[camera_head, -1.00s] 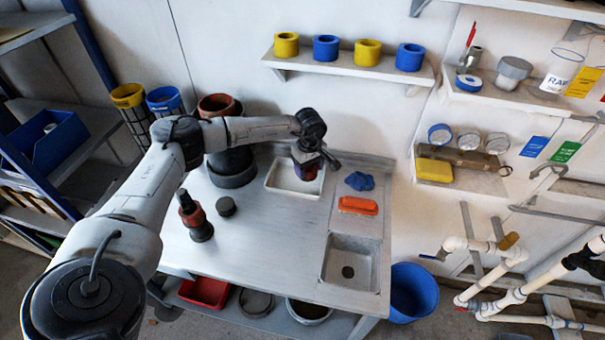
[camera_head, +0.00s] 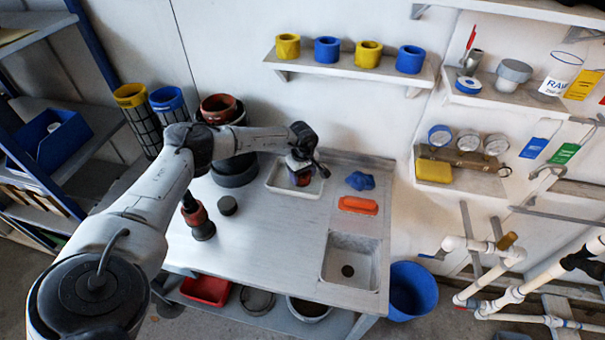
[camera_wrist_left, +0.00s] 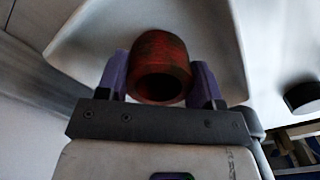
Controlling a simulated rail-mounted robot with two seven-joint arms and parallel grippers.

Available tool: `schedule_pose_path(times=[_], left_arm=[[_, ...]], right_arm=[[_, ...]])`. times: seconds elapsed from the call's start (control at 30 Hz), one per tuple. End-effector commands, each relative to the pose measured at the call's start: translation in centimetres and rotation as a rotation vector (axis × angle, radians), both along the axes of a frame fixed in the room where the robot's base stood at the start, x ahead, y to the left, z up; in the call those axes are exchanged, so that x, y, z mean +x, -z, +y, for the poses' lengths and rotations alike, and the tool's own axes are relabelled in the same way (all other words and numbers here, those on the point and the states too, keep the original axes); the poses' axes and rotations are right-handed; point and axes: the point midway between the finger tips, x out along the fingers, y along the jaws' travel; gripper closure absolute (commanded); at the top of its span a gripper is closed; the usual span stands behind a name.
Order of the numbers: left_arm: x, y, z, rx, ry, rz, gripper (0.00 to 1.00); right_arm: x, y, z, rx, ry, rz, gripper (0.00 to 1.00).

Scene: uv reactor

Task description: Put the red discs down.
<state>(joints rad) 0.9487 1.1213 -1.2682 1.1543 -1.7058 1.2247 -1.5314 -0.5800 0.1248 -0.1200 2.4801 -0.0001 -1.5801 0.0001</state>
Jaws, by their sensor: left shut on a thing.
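My left gripper (camera_head: 300,166) is over the white tray (camera_head: 311,191) at the back of the bench. It is shut on a red, hollow, short cylinder (camera_head: 303,178), likely the red discs. In the left wrist view the worn red cylinder (camera_wrist_left: 160,50) sits between the two purple fingers, its dark opening towards the camera. The white tray (camera_wrist_left: 82,42) shows behind it there. I cannot tell whether the cylinder touches the tray floor. I cannot make out separate discs. My right gripper is not in view.
A blue cloth (camera_head: 360,181) and an orange-red block (camera_head: 358,205) lie right of the tray, above a sink (camera_head: 350,262). A black-and-red fitting (camera_head: 197,218) and a dark puck (camera_head: 228,205) stand on the left. Dark round containers (camera_head: 232,170) stand behind. The front middle bench is clear.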

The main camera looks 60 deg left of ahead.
Motion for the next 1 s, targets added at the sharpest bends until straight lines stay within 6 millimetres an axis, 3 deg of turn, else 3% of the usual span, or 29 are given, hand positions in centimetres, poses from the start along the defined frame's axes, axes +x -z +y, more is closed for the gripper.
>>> schedule_pose_path(times=[0.23,0.27,0.5,0.87,1.0], left_arm=[[0.0,0.5,0.0,0.0,0.0,0.0,0.63],[0.0,0.3,0.0,0.0,0.0,0.0,0.37],[0.0,0.3,0.0,0.0,0.0,0.0,0.14],[0.0,-0.5,0.1,0.0,0.0,-0.001,0.14],[0.0,-2.5,0.1,0.001,0.001,-0.002,0.14]], right_arm=[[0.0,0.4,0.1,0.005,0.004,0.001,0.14],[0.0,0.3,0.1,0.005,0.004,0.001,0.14],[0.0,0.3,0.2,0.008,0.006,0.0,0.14],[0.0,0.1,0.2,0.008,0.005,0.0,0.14],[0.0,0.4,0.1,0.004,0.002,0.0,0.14]])
